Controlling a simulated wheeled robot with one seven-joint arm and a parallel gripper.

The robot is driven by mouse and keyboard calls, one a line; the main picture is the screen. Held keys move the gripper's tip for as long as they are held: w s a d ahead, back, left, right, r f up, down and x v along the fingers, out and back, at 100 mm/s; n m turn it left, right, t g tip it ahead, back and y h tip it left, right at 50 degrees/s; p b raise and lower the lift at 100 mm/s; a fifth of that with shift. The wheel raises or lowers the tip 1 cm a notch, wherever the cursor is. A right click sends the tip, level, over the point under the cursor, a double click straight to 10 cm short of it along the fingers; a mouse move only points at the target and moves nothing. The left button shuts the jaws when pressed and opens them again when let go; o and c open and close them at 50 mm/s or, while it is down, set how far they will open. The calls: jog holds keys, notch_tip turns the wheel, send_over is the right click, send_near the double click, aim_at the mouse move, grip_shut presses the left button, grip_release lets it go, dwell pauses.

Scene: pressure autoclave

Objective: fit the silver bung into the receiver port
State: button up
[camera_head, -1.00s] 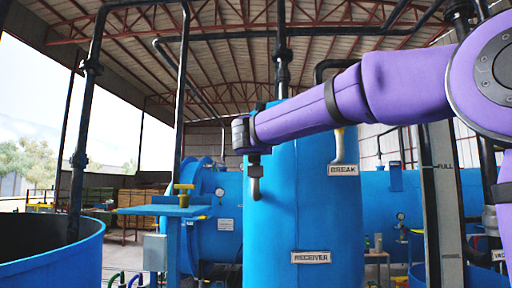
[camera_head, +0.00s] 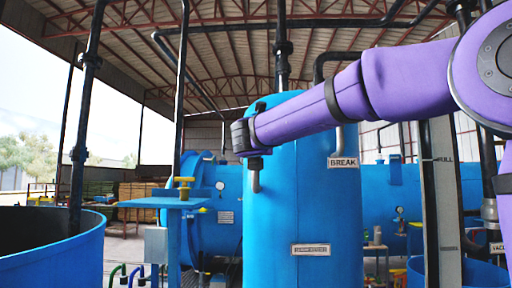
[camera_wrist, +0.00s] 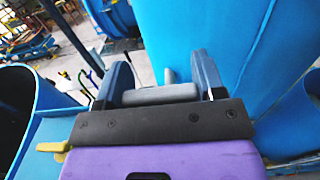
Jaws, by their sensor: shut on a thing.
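My gripper (camera_wrist: 163,92) is shut on a grey cylindrical piece (camera_wrist: 160,95), which looks like the silver bung. It lies crosswise between the two dark blue fingers. In the head view my gripper (camera_head: 248,146) is at the upper left side of the blue receiver tank (camera_head: 290,218), and the bung cannot be made out there. A short bent grey pipe (camera_head: 255,181) shows on the tank just below the gripper. A small grey stub (camera_wrist: 168,75) shows beyond the bung in the wrist view. I cannot tell whether either is the port, or whether the bung touches it.
A blue stand (camera_head: 160,202) with a yellow valve handle (camera_head: 183,182) is left of the receiver. An open blue tank (camera_head: 55,262) is at the near left. The BREAK pipe (camera_head: 341,140) rises right of my gripper. Black vertical pipes cross the view.

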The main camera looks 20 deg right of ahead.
jog(key=shift+f, duration=0.2)
jog(key=o, duration=1)
jog(key=v, duration=1)
jog(key=shift+s+a, duration=0.15)
jog(key=shift+s, duration=0.25)
